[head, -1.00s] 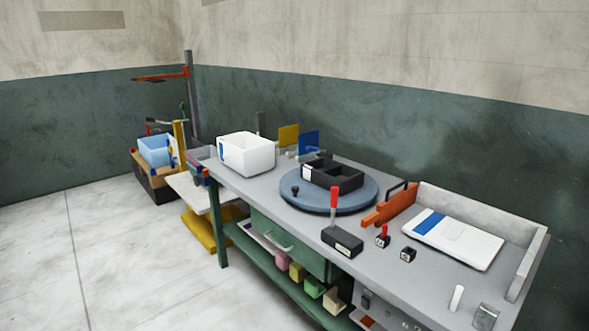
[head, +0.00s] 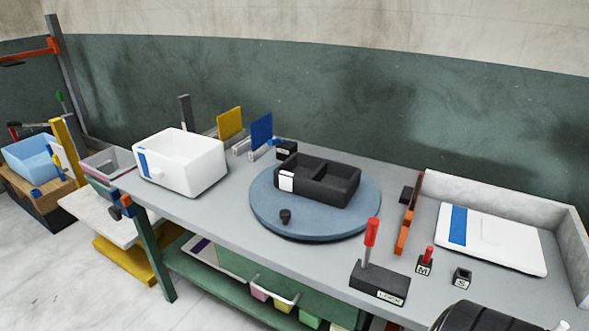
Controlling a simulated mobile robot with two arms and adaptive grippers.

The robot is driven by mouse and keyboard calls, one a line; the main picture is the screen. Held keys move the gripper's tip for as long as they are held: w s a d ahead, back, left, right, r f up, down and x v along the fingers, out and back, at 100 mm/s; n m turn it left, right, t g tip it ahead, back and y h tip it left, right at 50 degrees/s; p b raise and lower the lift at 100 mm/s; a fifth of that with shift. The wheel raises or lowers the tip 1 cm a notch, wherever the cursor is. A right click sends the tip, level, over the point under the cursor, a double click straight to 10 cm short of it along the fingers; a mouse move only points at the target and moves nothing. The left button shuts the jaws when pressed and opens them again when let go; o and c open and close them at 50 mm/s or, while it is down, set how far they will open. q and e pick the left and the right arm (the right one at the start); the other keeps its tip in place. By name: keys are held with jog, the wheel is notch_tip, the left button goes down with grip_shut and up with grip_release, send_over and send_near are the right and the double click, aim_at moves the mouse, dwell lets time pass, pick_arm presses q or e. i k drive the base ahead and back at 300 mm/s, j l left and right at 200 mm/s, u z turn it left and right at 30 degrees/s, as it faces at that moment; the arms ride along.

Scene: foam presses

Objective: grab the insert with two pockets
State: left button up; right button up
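A black insert (head: 318,180) with two open pockets side by side sits on the round blue-grey turntable (head: 275,222) on the workbench. It has a white label on its left end. Its pockets look empty from here. Neither of my grippers shows in the head view, and nothing touches the insert. A dark rounded part at the bottom right edge seems to be part of my own arm.
A white bin (head: 180,162) stands left of the turntable. Yellow (head: 230,122) and blue (head: 261,131) plates stand behind. A red-handled LOCK block (head: 378,282), an orange bar (head: 409,212) and a white panel (head: 490,238) are on the right.

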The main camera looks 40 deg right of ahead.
aim_at(333, 183)
jog(key=i+z, duration=0.4)
jog(key=i+j+z, duration=0.2)
jog(key=z, duration=0.15)
jog(key=i+j+z, duration=0.4)
jog(key=k+l, duration=0.05)
jog(key=l, duration=0.05)
